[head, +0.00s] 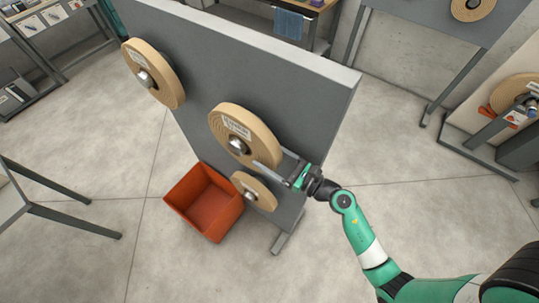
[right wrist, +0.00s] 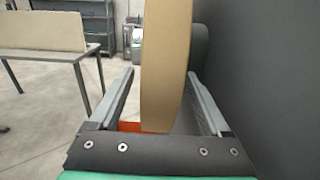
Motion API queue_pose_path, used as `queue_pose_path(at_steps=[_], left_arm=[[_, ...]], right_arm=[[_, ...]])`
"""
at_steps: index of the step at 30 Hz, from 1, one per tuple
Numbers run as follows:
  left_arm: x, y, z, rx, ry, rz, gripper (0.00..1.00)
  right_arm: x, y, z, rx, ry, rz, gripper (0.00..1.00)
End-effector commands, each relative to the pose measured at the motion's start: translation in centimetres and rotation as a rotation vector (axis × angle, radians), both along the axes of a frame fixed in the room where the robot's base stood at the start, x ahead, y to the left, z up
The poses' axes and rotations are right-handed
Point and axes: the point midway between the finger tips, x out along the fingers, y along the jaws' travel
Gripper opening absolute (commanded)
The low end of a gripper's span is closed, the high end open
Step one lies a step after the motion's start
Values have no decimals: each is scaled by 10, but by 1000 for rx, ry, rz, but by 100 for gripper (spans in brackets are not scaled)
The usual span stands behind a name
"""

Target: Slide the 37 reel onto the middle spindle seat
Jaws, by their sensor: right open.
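A large tan reel (head: 232,122) with a white label sits on the middle spindle (head: 237,146) of the grey panel; the label is too small to read, so I cannot confirm that it is the 37 reel. My right gripper (head: 270,158) is at this reel's lower right rim, open, with one finger in front of the rim and the other on the panel side. In the right wrist view the reel's edge (right wrist: 167,70) stands upright between the two spread fingers, with gaps on both sides. My left gripper is not in view.
The grey panel (head: 300,95) carries another labelled reel (head: 165,85) at upper left and a smaller reel (head: 258,192) just below my gripper. An orange bin (head: 205,203) stands on the floor below. Further stands with reels are at right, clear of the panel.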

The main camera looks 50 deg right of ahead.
Motion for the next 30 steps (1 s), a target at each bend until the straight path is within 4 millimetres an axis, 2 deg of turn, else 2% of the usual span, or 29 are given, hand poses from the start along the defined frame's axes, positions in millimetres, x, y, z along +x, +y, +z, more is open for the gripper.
queue_pose_path(at_steps=[8,21,30], left_arm=[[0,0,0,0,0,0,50],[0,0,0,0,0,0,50],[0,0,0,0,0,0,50]], right_arm=[[2,0,0,0,0,-1,79],[1,0,0,0,0,0,0],[1,0,0,0,0,0,0]])
